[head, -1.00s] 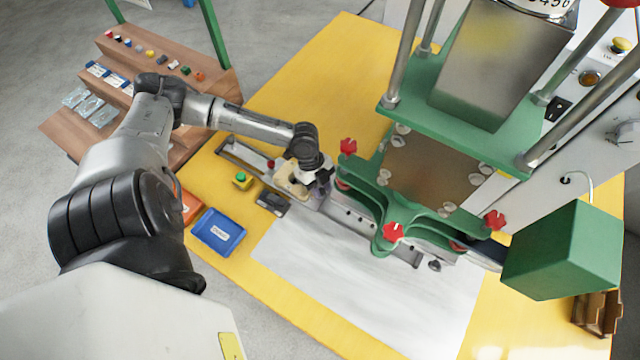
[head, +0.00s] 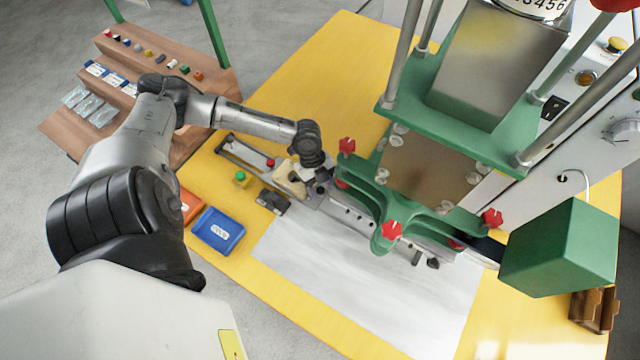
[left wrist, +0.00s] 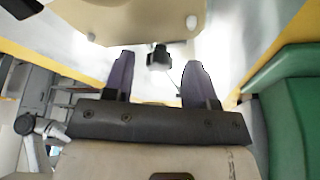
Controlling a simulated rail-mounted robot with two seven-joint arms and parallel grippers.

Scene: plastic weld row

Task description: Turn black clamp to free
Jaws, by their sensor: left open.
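A small black clamp knob (left wrist: 159,58) shows in the left wrist view, just beyond and between the fingertips of my left gripper (left wrist: 158,82). The two purple fingers are apart, one on each side of the knob's line, and I see no contact. In the head view my left gripper (head: 318,186) is low over the metal rail (head: 350,215), beside the green press frame. My wrist hides much of the clamp there. My right gripper is in neither view.
The green press (head: 400,225) with red knobs stands close on the right. A black-knobbed piece (head: 433,263) sits at the rail's right end. The white sheet in front is clear.

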